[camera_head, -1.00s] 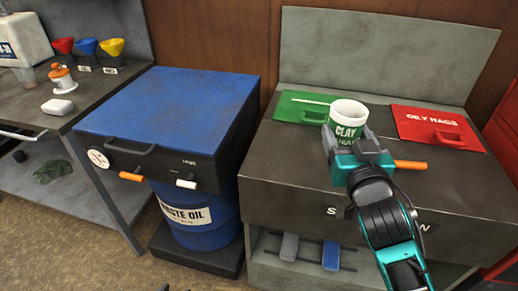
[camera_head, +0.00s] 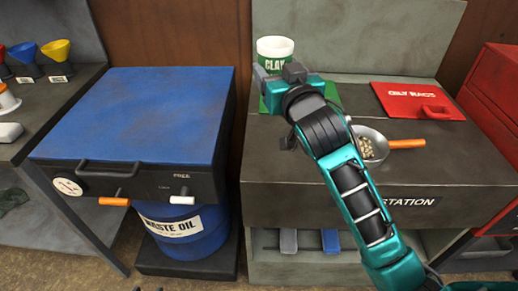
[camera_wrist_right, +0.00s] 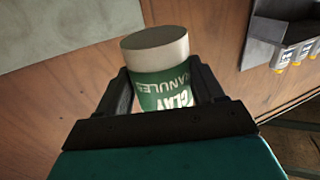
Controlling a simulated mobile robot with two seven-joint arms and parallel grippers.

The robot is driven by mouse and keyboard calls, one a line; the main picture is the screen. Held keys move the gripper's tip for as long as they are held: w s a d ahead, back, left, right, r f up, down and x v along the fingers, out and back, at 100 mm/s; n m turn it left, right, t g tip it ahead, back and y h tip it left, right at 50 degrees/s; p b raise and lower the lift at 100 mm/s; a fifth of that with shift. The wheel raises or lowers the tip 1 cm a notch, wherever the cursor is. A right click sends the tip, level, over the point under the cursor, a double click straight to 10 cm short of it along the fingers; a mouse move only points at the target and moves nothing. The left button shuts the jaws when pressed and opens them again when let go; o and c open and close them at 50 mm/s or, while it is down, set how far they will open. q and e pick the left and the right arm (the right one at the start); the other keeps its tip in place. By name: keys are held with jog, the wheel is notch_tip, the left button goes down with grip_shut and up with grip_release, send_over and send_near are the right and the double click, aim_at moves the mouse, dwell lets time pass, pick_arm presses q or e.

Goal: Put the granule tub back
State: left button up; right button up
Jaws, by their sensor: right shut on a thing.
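The granule tub (camera_head: 275,47) is white-rimmed and green with "CLAY" lettering. My right gripper (camera_head: 279,76) is shut on it and holds it upright over the back left of the station bench (camera_head: 300,195). In the right wrist view the tub (camera_wrist_right: 162,75) sits between the two dark fingers, and its lettering appears upside down. Below the tub is a green panel (camera_head: 268,106), mostly hidden by the gripper. I cannot tell whether the tub touches anything beneath. My left gripper is out of view.
A metal pan (camera_head: 369,143) with an orange handle holds pale granules, close to my right arm. A red "OILY RAGS" lid (camera_head: 415,99) lies right of it. The blue-topped waste oil unit (camera_head: 140,110) stands left, across a gap. A grey back panel (camera_head: 400,40) rises behind the bench.

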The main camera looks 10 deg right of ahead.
jog(key=shift+w+a+f, duration=0.1)
jog(key=shift+f, duration=0.05)
notch_tip(320, 180, down, 15)
jog(key=b, duration=0.4)
jog(key=shift+f, duration=0.1)
notch_tip(320, 180, down, 4)
jog(key=shift+f+b, duration=0.1)
jog(key=shift+b, duration=0.95)
jog(key=shift+f, duration=0.25)
jog(key=o, duration=1.1)
jog(key=shift+c, duration=0.2)
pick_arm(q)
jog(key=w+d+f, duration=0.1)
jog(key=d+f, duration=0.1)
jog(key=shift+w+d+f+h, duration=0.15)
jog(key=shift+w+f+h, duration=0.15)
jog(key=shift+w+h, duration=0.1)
